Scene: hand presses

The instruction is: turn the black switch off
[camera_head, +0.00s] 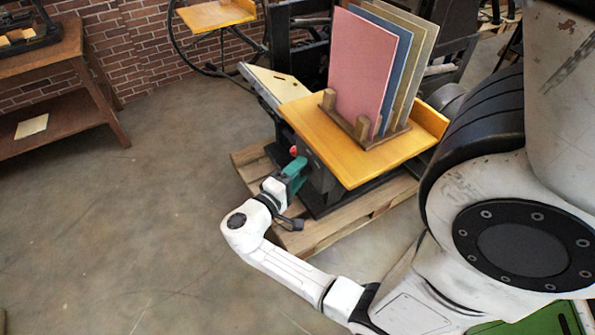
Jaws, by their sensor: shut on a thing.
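My gripper (299,164), with teal parts, is at the left side of the hand press (322,186), just below the yellow wooden board. It is shut on what appears to be the black switch. The switch itself is hidden by the gripper and too small to make out, so I cannot tell its position. A small red knob (293,151) shows just above the gripper on the same side of the press.
The yellow board (350,166) carries a wooden rack with upright pink, blue and tan sheets (360,65). The press stands on a wooden pallet (325,232). A wooden table (105,100) stands at the far left by the brick wall. The floor (130,210) at left is clear.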

